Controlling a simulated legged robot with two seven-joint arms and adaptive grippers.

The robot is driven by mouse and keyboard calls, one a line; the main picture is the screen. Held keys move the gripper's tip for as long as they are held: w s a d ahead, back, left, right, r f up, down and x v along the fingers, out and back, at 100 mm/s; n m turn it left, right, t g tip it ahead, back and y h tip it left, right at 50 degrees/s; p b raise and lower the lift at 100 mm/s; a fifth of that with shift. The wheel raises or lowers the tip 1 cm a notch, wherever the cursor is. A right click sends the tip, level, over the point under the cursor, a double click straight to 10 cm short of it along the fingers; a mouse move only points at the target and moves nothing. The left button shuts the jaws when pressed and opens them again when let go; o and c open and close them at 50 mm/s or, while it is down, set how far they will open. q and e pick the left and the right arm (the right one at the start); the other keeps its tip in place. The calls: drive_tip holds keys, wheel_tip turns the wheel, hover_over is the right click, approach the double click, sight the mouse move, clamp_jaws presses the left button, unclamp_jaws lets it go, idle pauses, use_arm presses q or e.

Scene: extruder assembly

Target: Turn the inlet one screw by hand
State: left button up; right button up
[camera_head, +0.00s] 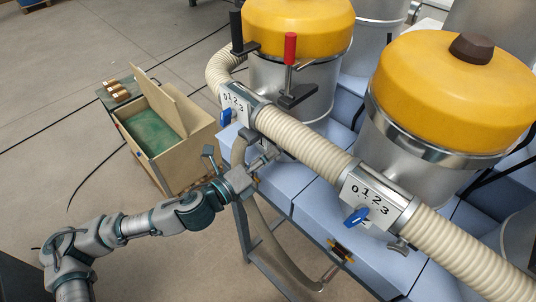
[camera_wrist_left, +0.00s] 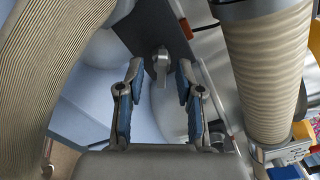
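A grey metal screw (camera_wrist_left: 161,62) with a flat tab stands between and just beyond my left fingertips in the left wrist view. Both fingers are spread, with a gap to the screw on each side, and nothing is gripped. In the head view my left gripper (camera_head: 262,160) is under the ribbed hose, beside the first valve plate (camera_head: 237,103) with its blue handle (camera_head: 226,117). There the gripper covers most or all of the screw. A similar grey screw (camera_head: 398,246) shows below the second valve plate (camera_head: 371,197). My right gripper is not in view.
The ribbed hose (camera_head: 305,142) runs close above my left gripper; it also shows in the left wrist view (camera_wrist_left: 268,70). Yellow-lidded hoppers (camera_head: 450,90) stand behind. A hanging hose (camera_head: 275,245) is below. A wooden box (camera_head: 190,150) stands on the left; floor is open around it.

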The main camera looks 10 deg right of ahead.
use_arm(q)
drive_tip(key=v, duration=0.5)
drive_tip(key=shift+s+a, duration=0.15)
drive_tip(key=shift+a, duration=0.15)
